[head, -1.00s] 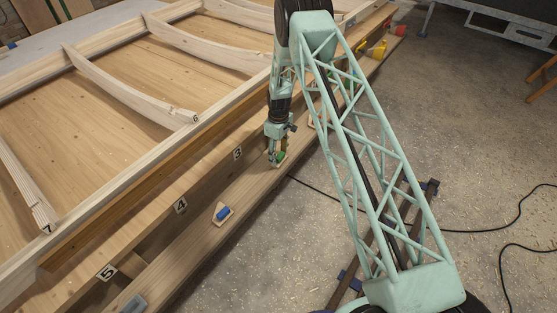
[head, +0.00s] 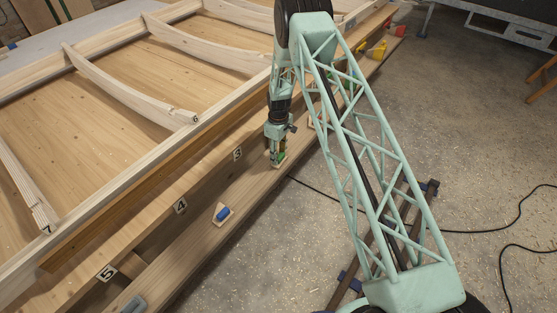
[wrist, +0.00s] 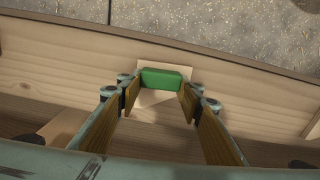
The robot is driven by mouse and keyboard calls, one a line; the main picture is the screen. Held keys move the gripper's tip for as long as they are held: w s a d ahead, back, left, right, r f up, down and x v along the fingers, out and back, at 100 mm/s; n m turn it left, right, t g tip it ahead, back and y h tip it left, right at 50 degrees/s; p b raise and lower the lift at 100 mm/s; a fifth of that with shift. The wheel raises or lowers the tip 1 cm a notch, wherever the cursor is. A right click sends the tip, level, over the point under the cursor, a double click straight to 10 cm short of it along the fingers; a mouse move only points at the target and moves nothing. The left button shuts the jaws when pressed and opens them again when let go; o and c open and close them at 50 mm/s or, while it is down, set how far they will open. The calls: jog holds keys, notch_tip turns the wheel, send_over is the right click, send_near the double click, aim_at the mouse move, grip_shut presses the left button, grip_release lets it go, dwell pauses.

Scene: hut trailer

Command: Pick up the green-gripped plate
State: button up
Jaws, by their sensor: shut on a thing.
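The green-gripped plate (wrist: 148,98) is a pale wooden plate with a green block grip (wrist: 162,78) on top. In the wrist view the grip sits between the two wood-faced fingertips of my gripper (wrist: 157,92), which is shut on it. In the head view my gripper (head: 277,157) points down over the wooden ledge, and the plate is mostly hidden by it, with some green (head: 282,154) showing. The plate appears to be at the ledge surface; I cannot tell whether it touches.
A blue-gripped plate (head: 222,213) lies nearer on the same ledge (head: 190,250). Yellow and red-gripped pieces (head: 378,49) stand farther along it. Number tags, including 4 (head: 181,205), mark the bench side. A timber frame with curved ribs (head: 130,90) fills the left. Concrete floor lies right.

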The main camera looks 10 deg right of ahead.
jog(key=shift+r, duration=0.1)
jog(key=shift+r+p, duration=0.3)
jog(key=shift+r, duration=1.2)
jog(key=shift+s+r, duration=0.15)
jog(key=shift+r, duration=0.1)
jog(key=s+r+p, duration=0.1)
jog(key=s, duration=1.4)
jog(key=shift+s+d+r, duration=0.15)
jog(key=shift+s+d, duration=0.05)
jog(key=shift+s, duration=0.15)
jog(key=shift+r, duration=0.15)
jog(key=shift+r+b, duration=1.75)
jog(key=shift+r, duration=0.1)
jog(key=shift+s, duration=0.1)
